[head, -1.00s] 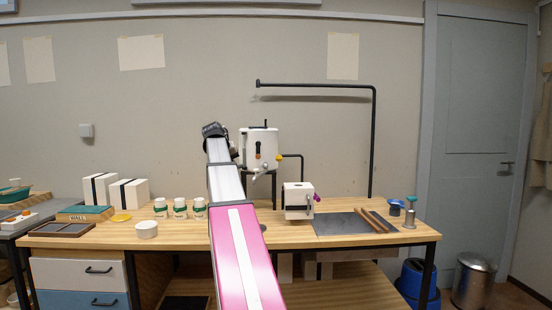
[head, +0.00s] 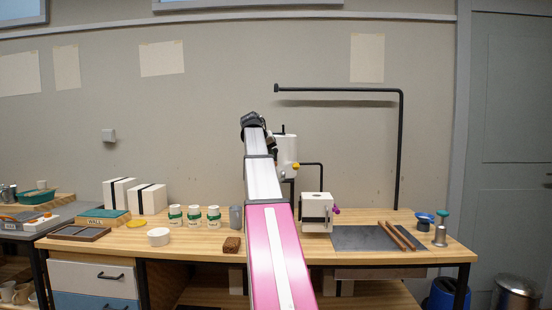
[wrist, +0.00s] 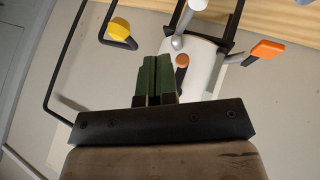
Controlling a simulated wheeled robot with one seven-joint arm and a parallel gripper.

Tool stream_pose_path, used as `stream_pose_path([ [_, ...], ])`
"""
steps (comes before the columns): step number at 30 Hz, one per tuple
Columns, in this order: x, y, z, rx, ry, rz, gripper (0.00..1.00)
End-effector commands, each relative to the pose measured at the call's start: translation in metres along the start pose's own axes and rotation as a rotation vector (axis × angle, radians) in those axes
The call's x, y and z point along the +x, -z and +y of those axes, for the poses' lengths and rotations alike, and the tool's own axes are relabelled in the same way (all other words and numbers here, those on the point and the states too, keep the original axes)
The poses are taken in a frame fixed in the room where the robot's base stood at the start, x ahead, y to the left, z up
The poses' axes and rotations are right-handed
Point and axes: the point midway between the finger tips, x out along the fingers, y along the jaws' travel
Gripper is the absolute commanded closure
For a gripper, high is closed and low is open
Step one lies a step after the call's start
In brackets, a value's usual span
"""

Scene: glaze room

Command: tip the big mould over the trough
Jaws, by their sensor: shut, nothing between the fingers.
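The big mould appears to be the white block (head: 316,207) with a hole in its top, a dark band and a purple knob on its right side. It sits upright on the bench, right of my arm. I cannot pick out the trough for sure; a flat dark grey surface (head: 352,238) lies right of the block. My gripper (wrist: 153,62) has green fingers pressed together with nothing between them. It is up at the white tank (head: 287,150), apart from the mould. The tank (wrist: 203,68) shows orange and yellow knobs in the wrist view.
Two strapped white blocks (head: 148,198), several green-banded jars (head: 194,216), a grey cup (head: 236,218) and a brown block (head: 232,244) stand to the left. Wooden sticks (head: 396,237) lie right. A black pipe frame (head: 400,150) rises behind.

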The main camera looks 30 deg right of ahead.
Motion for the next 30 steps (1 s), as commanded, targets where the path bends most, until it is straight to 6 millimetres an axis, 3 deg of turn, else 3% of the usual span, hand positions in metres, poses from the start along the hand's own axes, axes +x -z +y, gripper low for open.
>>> stream_pose_path([
  [14, 0.087, 0.0, 0.001, 0.001, -0.001, -0.002, 1.0],
  [21, 0.094, 0.003, 0.031, 0.0, 0.0, -0.001, 1.0],
  [30, 0.096, 0.004, 0.038, -0.001, 0.001, -0.001, 1.0],
])
